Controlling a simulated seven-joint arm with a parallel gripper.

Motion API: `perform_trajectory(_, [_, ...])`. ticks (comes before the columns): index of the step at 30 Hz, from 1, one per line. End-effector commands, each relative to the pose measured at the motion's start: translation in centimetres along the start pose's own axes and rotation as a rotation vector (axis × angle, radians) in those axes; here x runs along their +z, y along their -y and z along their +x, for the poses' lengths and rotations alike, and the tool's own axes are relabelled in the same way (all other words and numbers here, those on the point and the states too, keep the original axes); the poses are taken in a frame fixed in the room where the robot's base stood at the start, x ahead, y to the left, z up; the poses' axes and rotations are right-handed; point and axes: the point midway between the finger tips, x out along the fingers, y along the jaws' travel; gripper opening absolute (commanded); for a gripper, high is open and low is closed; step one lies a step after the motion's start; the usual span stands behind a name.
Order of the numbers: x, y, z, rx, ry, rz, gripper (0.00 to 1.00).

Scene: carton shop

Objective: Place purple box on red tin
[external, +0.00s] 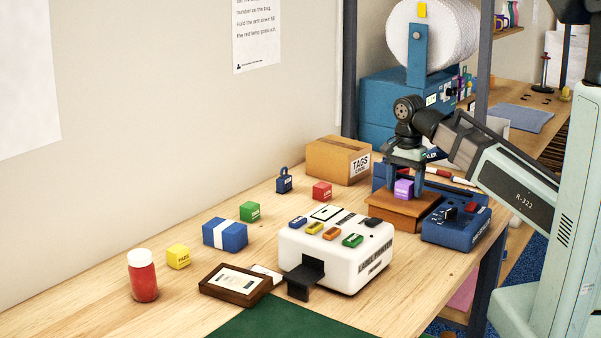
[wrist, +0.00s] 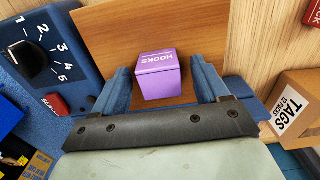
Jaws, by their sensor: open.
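The purple box (external: 403,189), labelled HOOKS, sits on a brown wooden block (external: 392,207). In the wrist view the purple box (wrist: 157,82) lies between the two blue fingers of my gripper (wrist: 162,84), slightly turned, with small gaps showing on its sides. In the external view my gripper (external: 404,178) points down over the block, fingers around the box. The fingers are open. A small red cube-shaped item (external: 322,190) with a white label stands on the table behind the white machine. I cannot tell for certain that it is the red tin.
A white machine (external: 335,252) with coloured buttons stands between the block and the front. A blue control box (external: 456,228) is right of the block. A cardboard TAGS carton (external: 335,160) is behind. Blue, green and yellow boxes and a red jar (external: 142,278) stand left.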

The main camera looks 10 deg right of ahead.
Motion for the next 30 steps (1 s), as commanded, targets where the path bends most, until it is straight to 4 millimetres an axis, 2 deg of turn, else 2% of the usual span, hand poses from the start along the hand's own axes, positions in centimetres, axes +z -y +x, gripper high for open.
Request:
perform_trajectory(5, [0.0, 0.1, -1.3, -0.002, 0.0, 0.0, 0.74])
perform_trajectory(18, [0.0, 0.1, -6.6, -0.001, 0.0, 0.0, 0.74])
perform_trajectory(24, [0.0, 0.1, -7.6, -0.001, 0.0, 0.0, 0.74])
perform_trajectory(30, [0.0, 0.0, -7.7, 0.0, 0.0, 0.0, 0.74])
